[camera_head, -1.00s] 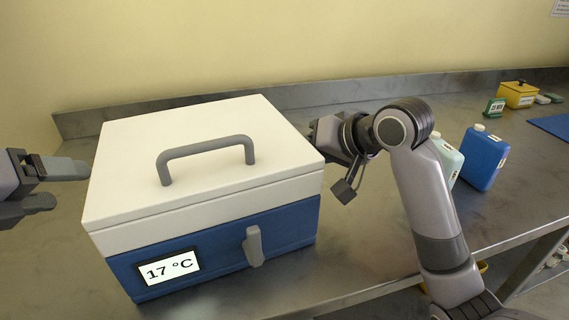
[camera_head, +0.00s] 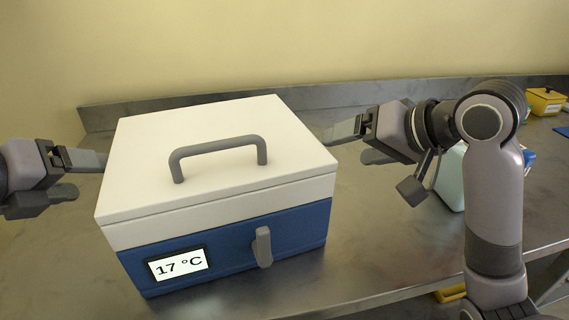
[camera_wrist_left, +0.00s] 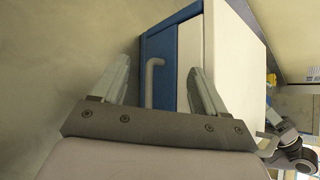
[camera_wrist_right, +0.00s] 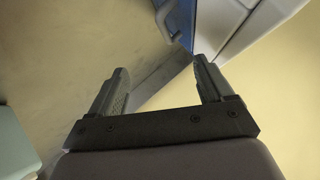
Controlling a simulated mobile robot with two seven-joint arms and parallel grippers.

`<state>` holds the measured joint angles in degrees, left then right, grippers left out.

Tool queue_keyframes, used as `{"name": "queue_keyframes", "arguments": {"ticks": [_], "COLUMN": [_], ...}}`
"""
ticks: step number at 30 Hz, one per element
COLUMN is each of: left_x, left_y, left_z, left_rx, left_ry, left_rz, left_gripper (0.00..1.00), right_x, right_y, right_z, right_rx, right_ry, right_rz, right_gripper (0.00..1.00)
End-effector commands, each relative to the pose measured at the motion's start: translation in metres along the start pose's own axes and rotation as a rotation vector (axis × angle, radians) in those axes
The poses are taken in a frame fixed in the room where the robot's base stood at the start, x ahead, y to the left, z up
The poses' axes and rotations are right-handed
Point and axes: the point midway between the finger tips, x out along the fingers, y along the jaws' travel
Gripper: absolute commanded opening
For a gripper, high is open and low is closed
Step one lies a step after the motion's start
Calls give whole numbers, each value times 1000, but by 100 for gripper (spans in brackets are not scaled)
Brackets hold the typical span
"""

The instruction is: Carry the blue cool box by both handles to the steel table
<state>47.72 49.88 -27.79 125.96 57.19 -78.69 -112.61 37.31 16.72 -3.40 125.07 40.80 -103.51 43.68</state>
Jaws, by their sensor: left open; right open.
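The blue cool box (camera_head: 225,240) with a white lid stands on the steel table (camera_head: 375,250). Its front display reads 17 °C, and a grey handle (camera_head: 218,150) arches over the lid. My left gripper (camera_head: 82,176) is open beside the box's left side. The left wrist view shows a grey side handle (camera_wrist_left: 152,82) on the blue wall, ahead and between the open fingers (camera_wrist_left: 155,85). My right gripper (camera_head: 352,145) is open, apart from the box's right side. The right wrist view shows a side handle (camera_wrist_right: 167,18) at the top, beyond the open fingers (camera_wrist_right: 160,80) and off to their left.
A blue bottle (camera_head: 530,158) and a yellow box (camera_head: 545,101) are at the right. A raised edge (camera_head: 350,92) runs along the back wall.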

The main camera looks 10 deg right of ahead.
Motion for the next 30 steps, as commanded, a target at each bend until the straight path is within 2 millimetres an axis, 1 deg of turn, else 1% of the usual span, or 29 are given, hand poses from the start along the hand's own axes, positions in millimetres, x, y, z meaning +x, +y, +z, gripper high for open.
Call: {"name": "queue_keyframes", "arguments": {"ticks": [1,3,6,9,13,25,30], "left_x": [0,0,0,0,0,-1,-11], "left_y": [0,0,0,0,0,-1,-10], "left_z": [0,0,0,0,0,1,11], "left_rx": [0,0,0,0,0,0,0], "left_ry": [0,0,0,0,0,0,-1], "left_rz": [0,0,0,0,0,0,0], "left_gripper": [73,73,73,73,73,73,73], "right_x": [-11,-23,-35,-42,-46,-46,-56], "right_y": [-1,-1,-1,-1,-1,-2,-11], "right_z": [-1,0,0,0,1,0,-10], "right_rx": [-4,-3,-3,-2,-2,-2,-2], "right_ry": [5,5,2,0,-1,-1,-1], "right_rz": [0,0,-2,-2,-2,-1,-2], "right_gripper": [80,80,80,80,80,80,80]}}
